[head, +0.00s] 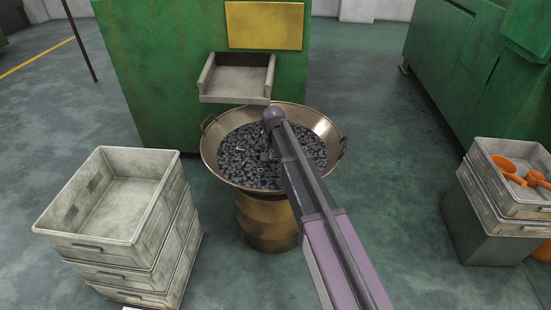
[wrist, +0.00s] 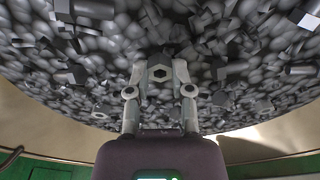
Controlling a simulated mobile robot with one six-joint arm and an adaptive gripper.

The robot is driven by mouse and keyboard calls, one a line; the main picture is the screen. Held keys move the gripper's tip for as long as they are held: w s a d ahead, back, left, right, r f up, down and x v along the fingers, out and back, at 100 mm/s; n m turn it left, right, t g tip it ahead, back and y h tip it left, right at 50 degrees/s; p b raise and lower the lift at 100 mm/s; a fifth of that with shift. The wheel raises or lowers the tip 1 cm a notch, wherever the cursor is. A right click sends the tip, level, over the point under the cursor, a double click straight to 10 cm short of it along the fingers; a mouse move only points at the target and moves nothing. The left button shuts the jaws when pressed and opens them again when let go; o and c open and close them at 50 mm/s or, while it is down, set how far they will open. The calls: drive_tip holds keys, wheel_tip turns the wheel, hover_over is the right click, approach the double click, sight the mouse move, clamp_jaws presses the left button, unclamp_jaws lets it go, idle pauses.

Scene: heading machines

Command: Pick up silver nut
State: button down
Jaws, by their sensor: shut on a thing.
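A silver nut (wrist: 160,73) with a hexagonal hole shows between my gripper's fingertips in the wrist view. My gripper (wrist: 160,85) is shut on it, one finger on each side. Behind it, many grey metal parts fill a wide metal pan (head: 325,128). In the head view my arm reaches over the pan from the lower right, and its end is over the parts. The nut and fingertips are too small and covered to make out there. I cannot tell whether the nut touches the parts behind it.
The pan stands on a yellowish drum (head: 262,222) below a chute (head: 236,82) of a green machine (head: 150,75). Stacked grey crates (head: 95,240) stand at left. More crates (head: 490,195) with orange scoops (head: 508,168) stand at right. Floor between is clear.

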sight(275, 157)
wheel_tip(275, 157, up, 3)
drive_tip(key=p, duration=0.3)
drive_tip(key=shift+r, duration=0.15)
drive_tip(key=s, duration=0.5)
drive_tip(key=s+r+p, duration=0.1)
drive_tip(key=s, duration=0.4)
drive_tip(key=s+p, duration=0.1)
drive_tip(key=s, duration=0.5)
drive_tip(key=shift+a+r, duration=0.3)
drive_tip(key=shift+r, duration=0.05)
drive_tip(key=shift+r, duration=0.25)
drive_tip(key=shift+r+p, duration=2)
drive_tip(key=shift+p, duration=0.25)
